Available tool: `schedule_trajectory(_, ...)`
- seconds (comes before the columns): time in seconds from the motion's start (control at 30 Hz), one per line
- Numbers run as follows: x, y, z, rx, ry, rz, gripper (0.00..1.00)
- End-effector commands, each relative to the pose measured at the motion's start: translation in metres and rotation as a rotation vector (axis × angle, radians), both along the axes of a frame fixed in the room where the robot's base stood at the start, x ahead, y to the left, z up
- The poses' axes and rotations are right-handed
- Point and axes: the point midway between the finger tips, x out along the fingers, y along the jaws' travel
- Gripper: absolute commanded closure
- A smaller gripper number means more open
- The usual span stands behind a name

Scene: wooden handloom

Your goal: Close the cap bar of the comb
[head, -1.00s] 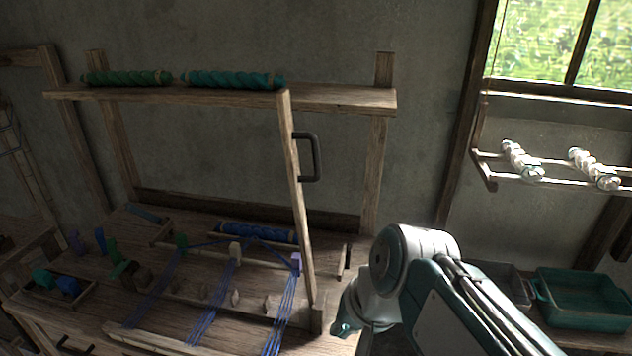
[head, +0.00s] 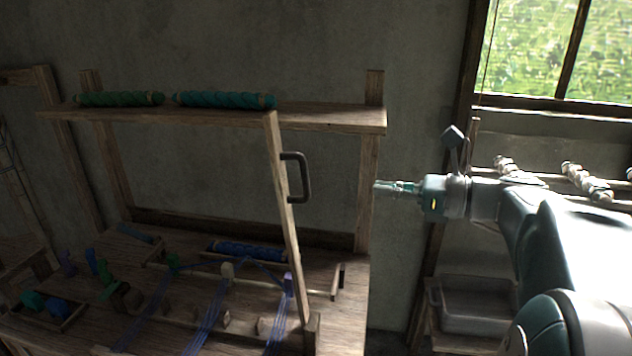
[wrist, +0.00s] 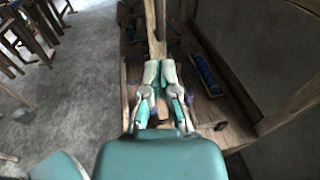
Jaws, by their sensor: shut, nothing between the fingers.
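The cap bar (head: 287,205) is a long wooden bar standing up from the right end of the comb, leaning slightly left, so it is open. Its dark handle (head: 305,177) juts from the right side near the top. The comb (head: 226,318) lies low on the loom with blue threads running across it. My gripper (head: 377,187) is shut and empty, to the right of the handle at about its height, with a gap in the picture. In the wrist view the shut fingers (wrist: 159,68) point toward the upright bar (wrist: 153,30).
A shelf (head: 330,117) with green and teal yarn rolls (head: 222,100) runs behind the bar. A blue roll (head: 247,250) and small blocks lie on the loom table. A rack of pale spools (head: 588,182) and a grey bin (head: 478,305) are at right.

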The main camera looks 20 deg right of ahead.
Motion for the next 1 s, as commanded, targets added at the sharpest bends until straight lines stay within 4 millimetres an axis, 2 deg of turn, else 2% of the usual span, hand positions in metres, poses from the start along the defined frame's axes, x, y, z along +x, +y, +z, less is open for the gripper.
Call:
schedule_trajectory(0.1,0.015,0.019,-0.002,-0.001,0.0,0.007,1.0)
schedule_trajectory(0.5,0.062,0.073,-0.009,-0.003,0.001,0.005,1.0)
schedule_trajectory(0.7,0.073,0.084,-0.01,-0.003,0.001,0.001,1.0)
schedule_trajectory(1.0,0.074,0.085,-0.01,-0.004,0.0,0.0,1.0)
